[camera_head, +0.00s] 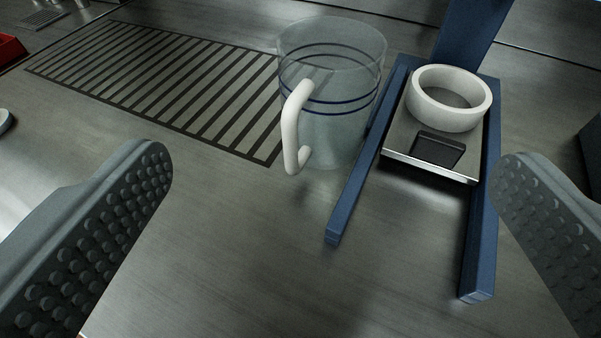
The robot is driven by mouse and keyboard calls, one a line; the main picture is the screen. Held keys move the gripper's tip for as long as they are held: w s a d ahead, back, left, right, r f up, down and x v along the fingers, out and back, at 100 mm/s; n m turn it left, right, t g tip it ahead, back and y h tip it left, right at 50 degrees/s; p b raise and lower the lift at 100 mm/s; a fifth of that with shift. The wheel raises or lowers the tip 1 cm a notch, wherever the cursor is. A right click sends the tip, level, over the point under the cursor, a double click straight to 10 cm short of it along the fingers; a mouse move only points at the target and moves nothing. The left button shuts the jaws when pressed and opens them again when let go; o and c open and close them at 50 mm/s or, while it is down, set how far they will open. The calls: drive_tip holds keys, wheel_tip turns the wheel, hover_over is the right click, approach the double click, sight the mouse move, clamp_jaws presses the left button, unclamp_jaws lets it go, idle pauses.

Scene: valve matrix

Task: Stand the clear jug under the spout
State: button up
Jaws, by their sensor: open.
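The clear jug (335,120) stands upright on the metal surface, right of the slotted grate. It has dark blue bands and a white handle (291,128) on its near left side. The jug stands beside the left leg of a blue stand, close to it; I cannot tell if they touch. My gripper (335,205) is open and empty, its two grey studded fingers wide apart at the left and right, nearer to me than the jug. No spout can be made out.
The blue stand (481,240) has two legs reaching toward me. Between them a metal plate (400,137) bears a white ring (449,112) and a dark pad (438,150). A slotted grate (160,85) lies left. A red object (10,50) is at the left edge. The near surface is clear.

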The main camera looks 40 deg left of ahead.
approach(330, 39)
drive_tip(key=shift+x, duration=2.15)
drive_tip(key=shift+f, duration=0.1)
drive_tip(key=c, duration=1.5)
drive_tip(key=shift+o, duration=0.2)
